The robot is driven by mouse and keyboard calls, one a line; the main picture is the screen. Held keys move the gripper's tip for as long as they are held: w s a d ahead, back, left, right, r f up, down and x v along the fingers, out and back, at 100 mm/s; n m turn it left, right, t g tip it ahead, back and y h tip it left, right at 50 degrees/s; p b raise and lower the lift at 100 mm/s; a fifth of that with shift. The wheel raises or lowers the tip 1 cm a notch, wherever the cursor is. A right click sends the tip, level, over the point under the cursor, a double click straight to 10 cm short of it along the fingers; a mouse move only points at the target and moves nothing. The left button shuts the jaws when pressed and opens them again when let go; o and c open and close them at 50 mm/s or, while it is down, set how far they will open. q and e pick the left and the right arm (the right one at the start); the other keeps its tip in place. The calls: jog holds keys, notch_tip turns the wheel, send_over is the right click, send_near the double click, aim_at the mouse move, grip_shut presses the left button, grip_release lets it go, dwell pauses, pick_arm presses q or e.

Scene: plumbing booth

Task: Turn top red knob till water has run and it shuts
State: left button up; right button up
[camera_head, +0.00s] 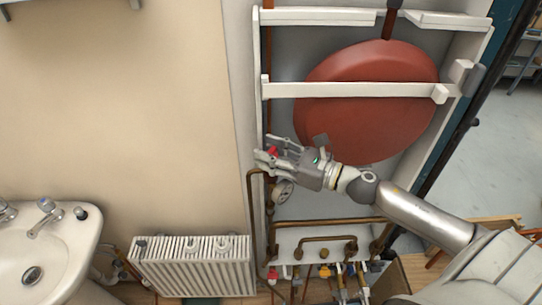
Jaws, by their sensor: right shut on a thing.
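The top red knob (272,150) sits on the pipework at the left side of the cabinet, above a round gauge (283,191). My right gripper (267,152) comes in from the right and is shut on this knob. Its fingers hide most of the knob, and only a little red shows between them. Whether water runs cannot be seen. A second red knob (272,274) is lower down, near the foot of the same cabinet. My left gripper is not in view.
A large red tank (375,112) fills the cabinet behind a white crossbar (345,91). Copper pipes (322,240) and several valves run below. A white radiator (195,268) and a washbasin (62,235) stand at the left. The beige wall between is clear.

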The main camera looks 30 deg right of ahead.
dwell(0.3)
jog(key=o, duration=1)
jog(key=shift+v, duration=5.95)
